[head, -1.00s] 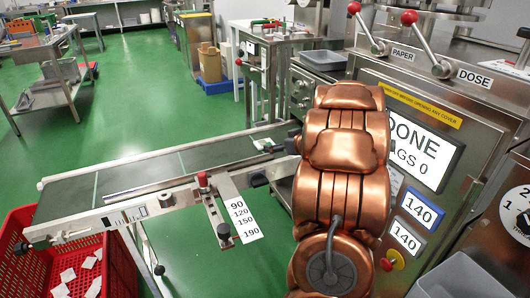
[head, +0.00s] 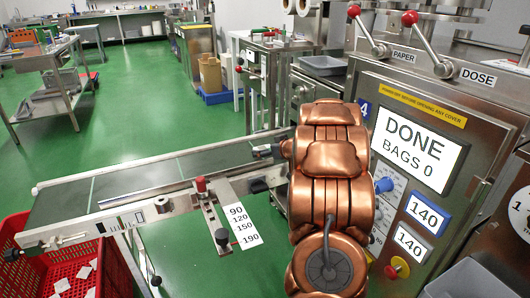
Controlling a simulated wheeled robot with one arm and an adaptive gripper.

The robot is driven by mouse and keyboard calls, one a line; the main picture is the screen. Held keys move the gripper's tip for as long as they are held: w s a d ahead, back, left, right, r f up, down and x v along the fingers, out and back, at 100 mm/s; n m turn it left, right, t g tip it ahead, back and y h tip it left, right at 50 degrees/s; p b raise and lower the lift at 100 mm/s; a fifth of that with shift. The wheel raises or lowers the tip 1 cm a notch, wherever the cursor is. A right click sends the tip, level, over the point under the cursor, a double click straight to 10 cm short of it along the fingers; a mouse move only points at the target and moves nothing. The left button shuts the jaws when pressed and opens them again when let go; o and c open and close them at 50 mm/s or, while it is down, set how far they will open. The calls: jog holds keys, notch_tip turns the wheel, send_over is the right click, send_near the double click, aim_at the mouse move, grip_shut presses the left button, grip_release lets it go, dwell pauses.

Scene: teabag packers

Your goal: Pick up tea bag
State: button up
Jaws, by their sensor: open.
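My gripper (head: 264,151) is at the right end of the conveyor belt (head: 140,178), low over it or beside its edge. It is small in view and partly hidden by my own copper-coloured arm. It is open, and I see nothing held in it. No tea bag shows clearly on the belt; the spot at and behind the gripper is covered. Several white tea bags (head: 62,286) lie in the red crate (head: 118,272) at the lower left.
The steel machine (head: 455,110) on the right shows "DONE BAGS 0" on its screen (head: 418,147). A red-knobbed clamp (head: 202,186) and a number scale (head: 240,225) sit at the belt's front side. Green floor (head: 130,120) is clear behind the belt.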

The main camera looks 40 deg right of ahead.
jog(key=c, duration=0.7)
jog(key=shift+r, duration=0.1)
jog(key=shift+r, duration=0.2)
notch_tip(320, 180, up, 4)
jog(key=p, duration=0.2)
jog(key=shift+f+p, duration=0.2)
jog(key=shift+p, duration=0.1)
jog(key=s+a, duration=0.3)
jog(key=a, duration=0.4)
jog(key=s+a, duration=0.4)
jog(key=a, duration=0.3)
jog(key=shift+a+r+p, duration=0.25)
jog(key=shift+r+p, duration=0.15)
jog(key=shift+r, duration=0.05)
